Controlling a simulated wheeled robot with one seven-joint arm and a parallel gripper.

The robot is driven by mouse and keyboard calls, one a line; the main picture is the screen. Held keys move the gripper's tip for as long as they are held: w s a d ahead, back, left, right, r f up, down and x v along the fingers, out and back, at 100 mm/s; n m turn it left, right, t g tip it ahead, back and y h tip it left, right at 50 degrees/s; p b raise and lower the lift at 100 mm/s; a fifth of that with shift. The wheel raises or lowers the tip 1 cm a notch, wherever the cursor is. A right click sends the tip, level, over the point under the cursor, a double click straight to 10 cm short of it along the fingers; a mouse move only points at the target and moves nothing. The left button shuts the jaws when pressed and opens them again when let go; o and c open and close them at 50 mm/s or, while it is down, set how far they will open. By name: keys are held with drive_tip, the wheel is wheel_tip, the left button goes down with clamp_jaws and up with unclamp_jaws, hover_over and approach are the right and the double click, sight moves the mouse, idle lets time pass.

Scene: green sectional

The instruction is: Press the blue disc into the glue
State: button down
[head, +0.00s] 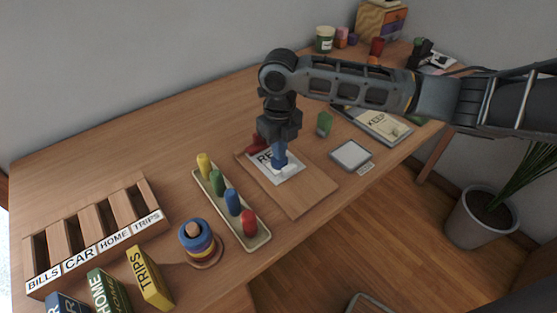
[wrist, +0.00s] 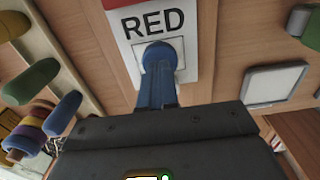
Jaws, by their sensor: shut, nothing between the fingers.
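My gripper (head: 279,166) points down over a white card (head: 262,171) printed RED, which lies on a brown board (head: 307,192). In the wrist view the card (wrist: 122,35) has an outlined white box below the word. A blue rounded shape (wrist: 158,58) shows at the end of the blue fingers, over that box; I cannot tell where disc and fingers part. The fingers are shut, with nothing held between them. A whitish patch (head: 282,172) shows beside the tips; whether it is glue is unclear. Contact with the card cannot be made out.
A tray (head: 262,237) of yellow, green, blue and red pegs stands left of the board. A ring stack (head: 197,240) is nearer. A red object (head: 256,144), green block (head: 324,123) and grey-framed pad (head: 351,155) lie around the board. A labelled rack (head: 100,245) is at left.

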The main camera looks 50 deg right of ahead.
drive_tip(key=shift+f+b, duration=0.35)
drive_tip(key=shift+f, duration=0.2)
drive_tip(key=shift+r, duration=0.1)
idle(0.8)
drive_tip(key=shift+r+p, duration=2.55)
drive_tip(key=shift+r, duration=0.9)
